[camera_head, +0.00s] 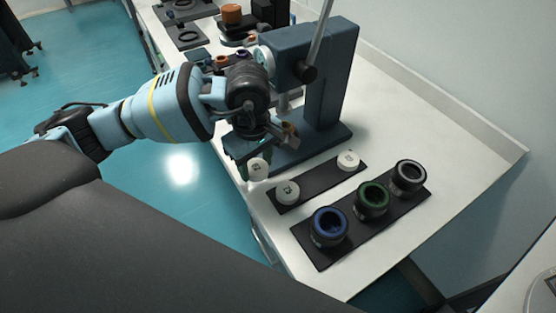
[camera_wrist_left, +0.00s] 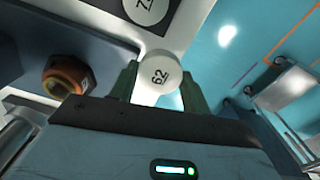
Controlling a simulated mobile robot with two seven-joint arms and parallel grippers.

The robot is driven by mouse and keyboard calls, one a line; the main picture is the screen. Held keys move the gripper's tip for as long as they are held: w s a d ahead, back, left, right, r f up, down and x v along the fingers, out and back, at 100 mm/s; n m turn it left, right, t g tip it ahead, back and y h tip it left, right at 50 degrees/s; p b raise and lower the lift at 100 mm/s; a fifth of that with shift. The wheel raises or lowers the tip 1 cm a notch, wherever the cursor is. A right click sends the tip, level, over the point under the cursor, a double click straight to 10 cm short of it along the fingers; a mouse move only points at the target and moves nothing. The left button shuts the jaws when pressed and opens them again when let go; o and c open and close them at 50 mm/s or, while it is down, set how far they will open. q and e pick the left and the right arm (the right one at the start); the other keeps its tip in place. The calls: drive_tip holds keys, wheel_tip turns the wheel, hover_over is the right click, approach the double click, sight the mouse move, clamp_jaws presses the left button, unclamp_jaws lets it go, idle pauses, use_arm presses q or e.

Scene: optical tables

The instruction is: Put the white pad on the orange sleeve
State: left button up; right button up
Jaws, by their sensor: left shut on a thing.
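My left gripper (camera_head: 252,160) is shut on a white pad (camera_head: 258,169) at the near left edge of the table, beside the dark blue stand. In the left wrist view the held pad (camera_wrist_left: 158,74), marked 62, sits between the green fingertips (camera_wrist_left: 158,88). My right gripper is not in view.
Two other white pads (camera_head: 288,191) (camera_head: 348,160) lie on a black strip. Blue (camera_head: 329,226), green (camera_head: 372,199) and grey (camera_head: 408,176) ringed cylinders stand on a black tray (camera_head: 318,259). The dark blue stand (camera_head: 332,75) rises close by. The table's right side is clear.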

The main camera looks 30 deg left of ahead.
use_arm(q)
drive_tip(key=shift+s+a+r, duration=0.1)
drive_tip(key=shift+s+a, duration=0.25)
drive_tip(key=shift+a, duration=0.15)
